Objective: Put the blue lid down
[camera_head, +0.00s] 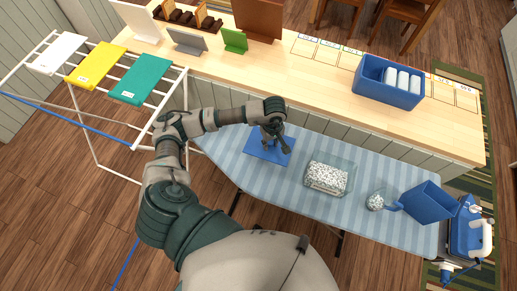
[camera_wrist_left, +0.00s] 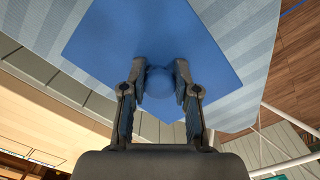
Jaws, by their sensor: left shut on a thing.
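The blue lid (camera_head: 258,150) is a flat blue square with a round knob, at the left part of the striped ironing board (camera_head: 225,150). My left gripper (camera_head: 273,144) is above it, fingers pointing down. In the left wrist view the fingers (camera_wrist_left: 160,82) are closed on the round knob of the lid (camera_wrist_left: 140,35). The lid lies at or just above the board; I cannot tell whether it touches. My right gripper is not in view.
The wooden counter (camera_head: 310,90) behind holds a blue box (camera_head: 388,82). A drying rack (camera_head: 95,75) stands left.

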